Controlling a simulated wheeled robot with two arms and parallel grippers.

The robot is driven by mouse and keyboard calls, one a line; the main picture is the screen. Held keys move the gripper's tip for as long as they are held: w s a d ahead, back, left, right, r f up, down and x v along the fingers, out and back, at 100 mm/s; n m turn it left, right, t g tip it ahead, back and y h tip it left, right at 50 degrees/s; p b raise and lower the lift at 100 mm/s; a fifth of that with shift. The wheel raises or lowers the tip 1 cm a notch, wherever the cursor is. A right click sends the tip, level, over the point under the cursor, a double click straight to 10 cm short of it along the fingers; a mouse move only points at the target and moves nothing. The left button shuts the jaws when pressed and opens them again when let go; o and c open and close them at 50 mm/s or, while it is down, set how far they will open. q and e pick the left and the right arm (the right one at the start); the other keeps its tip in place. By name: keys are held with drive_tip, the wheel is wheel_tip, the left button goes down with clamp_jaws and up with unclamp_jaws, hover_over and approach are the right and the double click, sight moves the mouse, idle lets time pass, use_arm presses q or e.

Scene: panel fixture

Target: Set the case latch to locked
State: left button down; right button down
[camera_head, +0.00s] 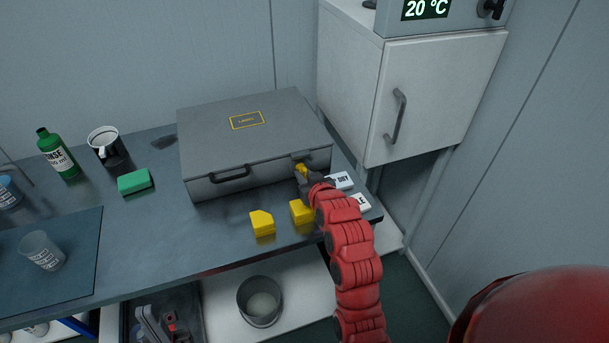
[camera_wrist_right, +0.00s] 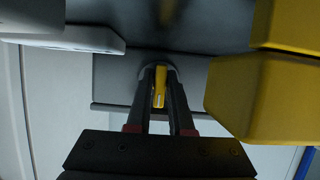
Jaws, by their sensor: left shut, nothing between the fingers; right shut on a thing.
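A closed grey case (camera_head: 217,130) with a yellow-framed label on its lid lies on the dark bench. Its yellow latch (camera_head: 301,170) is on the front face, right of the black handle (camera_head: 230,174). My right gripper (camera_head: 305,176) reaches the latch from the front. In the right wrist view, the gripper's dark fingers (camera_wrist_right: 159,85) are shut on the narrow yellow latch lever (camera_wrist_right: 159,88). The fingers partly hide the latch and any markings, so its setting cannot be read.
Two yellow blocks (camera_head: 262,223) (camera_head: 299,211) stand before the case, close to my right arm. White label plates (camera_head: 341,181) lie right of it. A green sponge (camera_head: 134,182), mug (camera_head: 105,141) and bottle (camera_head: 58,152) are left. A white cabinet (camera_head: 430,90) stands at right.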

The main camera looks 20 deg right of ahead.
drive_tip(key=shift+f, duration=0.1)
drive_tip(key=c, duration=0.9)
unclamp_jaws()
